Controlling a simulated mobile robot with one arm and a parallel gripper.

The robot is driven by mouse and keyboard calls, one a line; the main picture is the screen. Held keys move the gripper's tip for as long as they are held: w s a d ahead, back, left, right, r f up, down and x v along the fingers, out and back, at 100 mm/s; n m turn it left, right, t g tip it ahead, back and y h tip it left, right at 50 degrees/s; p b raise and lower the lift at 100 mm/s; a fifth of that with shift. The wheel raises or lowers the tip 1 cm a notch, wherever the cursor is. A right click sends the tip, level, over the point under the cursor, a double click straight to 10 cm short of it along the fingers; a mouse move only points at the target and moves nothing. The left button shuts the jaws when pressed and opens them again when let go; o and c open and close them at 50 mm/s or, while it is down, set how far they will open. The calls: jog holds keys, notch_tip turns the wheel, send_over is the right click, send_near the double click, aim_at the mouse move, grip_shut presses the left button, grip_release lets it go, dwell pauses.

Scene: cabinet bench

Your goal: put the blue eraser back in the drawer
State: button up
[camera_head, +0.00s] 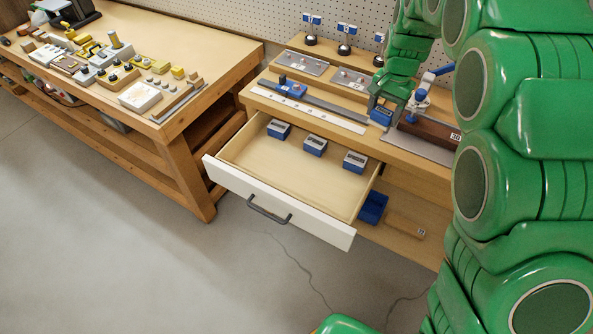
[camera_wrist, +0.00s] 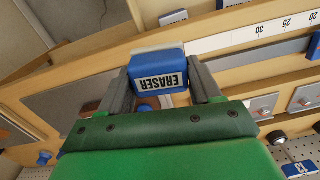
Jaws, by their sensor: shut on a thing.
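My gripper (camera_head: 382,108) is shut on the blue eraser (camera_head: 380,117), above the bench top near its front edge. In the wrist view the eraser (camera_wrist: 157,72) sits between the two dark fingers of my gripper (camera_wrist: 160,78), its white label reading ERASER upside down. The drawer (camera_head: 275,221) is pulled open, with a white front and dark handle. It lies below and to the left of my gripper. Three blue-and-white blocks, a left one (camera_head: 279,129), a middle one (camera_head: 315,146) and a right one (camera_head: 354,161), stand along its back; the front of its floor is bare.
A white ruler (camera_head: 307,108) and a grey strip (camera_head: 335,106) lie along the bench top. A brown block (camera_head: 430,131) with a blue-handled tool is right of my gripper. A blue bin (camera_head: 373,208) is below, right of the drawer. A cluttered bench (camera_head: 190,35) stands at left.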

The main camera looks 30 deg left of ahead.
jog(key=s+a+f+n, duration=0.1)
jog(key=s+a+f, duration=0.4)
jog(key=s, duration=0.5)
jog(key=s+a+f, duration=0.5)
jog(key=s+a, duration=0.1)
jog(key=s, duration=0.5)
send_over(297, 170)
jog(key=shift+s+d+f, duration=0.1)
jog(key=shift+f, duration=2.3)
jog(key=shift+s+d+f, duration=0.1)
jog(key=shift+f, duration=2.3)
jog(key=shift+w+a+f, duration=0.15)
jog(key=shift+w+f, duration=0.05)
jog(key=shift+f, duration=1.6)
jog(key=shift+f, duration=0.15)
jog(key=o, duration=1)
